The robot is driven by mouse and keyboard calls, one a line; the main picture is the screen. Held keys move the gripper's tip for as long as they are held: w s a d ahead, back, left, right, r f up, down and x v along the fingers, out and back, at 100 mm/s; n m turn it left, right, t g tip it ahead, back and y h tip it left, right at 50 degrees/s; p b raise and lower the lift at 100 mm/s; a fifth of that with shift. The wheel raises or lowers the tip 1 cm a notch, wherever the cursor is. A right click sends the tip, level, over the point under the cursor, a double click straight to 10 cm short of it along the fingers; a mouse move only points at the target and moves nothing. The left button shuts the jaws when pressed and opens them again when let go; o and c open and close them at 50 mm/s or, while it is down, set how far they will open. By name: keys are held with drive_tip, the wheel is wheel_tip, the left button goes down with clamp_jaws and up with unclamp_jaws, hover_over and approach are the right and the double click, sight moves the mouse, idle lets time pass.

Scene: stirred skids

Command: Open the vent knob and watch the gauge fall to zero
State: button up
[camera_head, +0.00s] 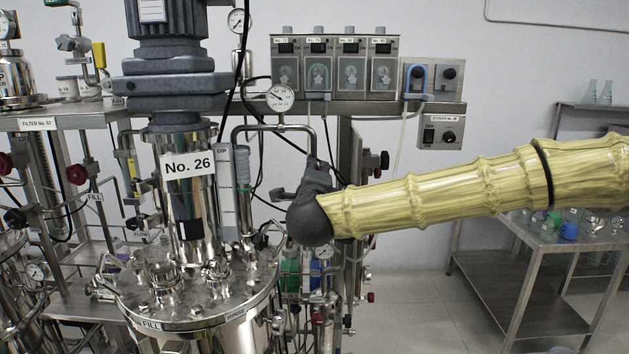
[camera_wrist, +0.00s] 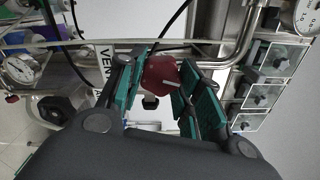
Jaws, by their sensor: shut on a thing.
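In the wrist view, a dark red knob (camera_wrist: 160,76) with a pale pointer line sits between the green-padded fingers of my gripper (camera_wrist: 158,84). The fingers are shut on it from both sides. A sign reading VENT (camera_wrist: 106,64) stands just left of it, partly hidden by a finger. In the head view my dark gripper (camera_head: 317,180) points up among the pipes right of the No. 26 vessel and hides the knob. A round white gauge (camera_head: 280,97) stands on the pipe above it; its reading is too small to tell. Which gauge belongs to the vent is unclear.
The No. 26 vessel (camera_head: 190,215) stands close left of my gripper. A shelf with several boxed units (camera_head: 335,68) hangs above. Thin pipes and black cables surround the gripper. Another gauge (camera_wrist: 20,68) shows left in the wrist view. Open floor lies right of the rig.

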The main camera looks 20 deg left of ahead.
drive_tip(key=shift+n+b, duration=0.45)
drive_tip(key=shift+n, duration=3.15)
drive_tip(key=shift+s, duration=0.1)
drive_tip(key=o, duration=1)
drive_tip(key=shift+o, duration=0.2)
drive_tip(key=v, duration=1.2)
